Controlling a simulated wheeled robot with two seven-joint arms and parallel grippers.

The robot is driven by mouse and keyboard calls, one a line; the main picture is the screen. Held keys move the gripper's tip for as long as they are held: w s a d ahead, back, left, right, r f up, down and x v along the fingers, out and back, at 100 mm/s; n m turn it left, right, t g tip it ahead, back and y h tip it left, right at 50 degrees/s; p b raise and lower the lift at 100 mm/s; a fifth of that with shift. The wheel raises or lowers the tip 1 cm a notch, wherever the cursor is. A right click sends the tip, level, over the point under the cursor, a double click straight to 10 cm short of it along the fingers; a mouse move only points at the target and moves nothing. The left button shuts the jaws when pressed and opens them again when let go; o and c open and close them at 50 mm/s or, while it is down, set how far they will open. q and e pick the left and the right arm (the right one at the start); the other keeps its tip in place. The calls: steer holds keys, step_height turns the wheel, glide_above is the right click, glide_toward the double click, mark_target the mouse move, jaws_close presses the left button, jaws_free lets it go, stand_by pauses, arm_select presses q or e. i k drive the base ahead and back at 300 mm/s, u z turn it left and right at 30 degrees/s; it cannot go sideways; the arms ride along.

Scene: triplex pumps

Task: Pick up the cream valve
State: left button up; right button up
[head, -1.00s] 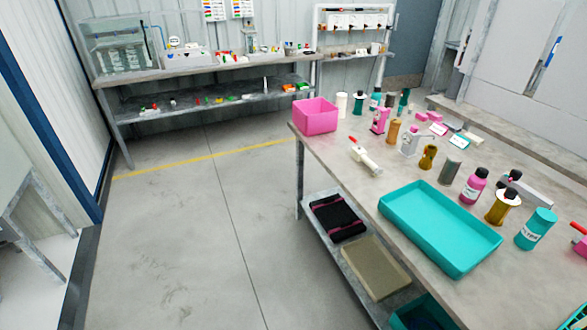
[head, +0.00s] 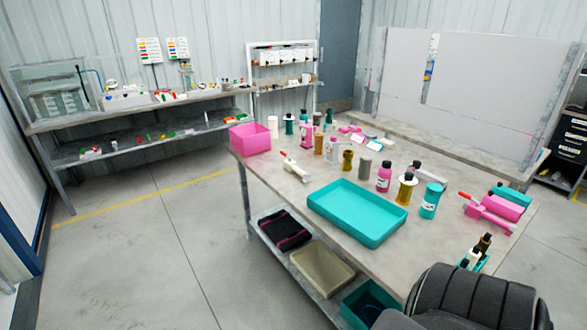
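A cream valve (head: 297,169) with a red handle lies on the near table, between the pink bin and the teal tray (head: 322,205). It lies tilted, its red end pointing up and left. Neither of my grippers shows in the head view.
The near table (head: 262,173) also holds a pink bin (head: 250,140), several bottles and cylinders, and a pink valve (head: 495,212). A grey chair (head: 470,300) stands at its front right. Trays sit on the lower shelf. A long bench (head: 150,110) is at the back left. The floor at left is clear.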

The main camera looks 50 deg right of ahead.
mark_target(291, 166)
steer(key=z, duration=0.1)
steer(key=i, duration=1.8)
steer(key=z, duration=0.55)
steer(key=i, duration=1.3)
steer(key=z, duration=1.75)
steer(key=i, duration=0.9)
steer(key=z, duration=1)
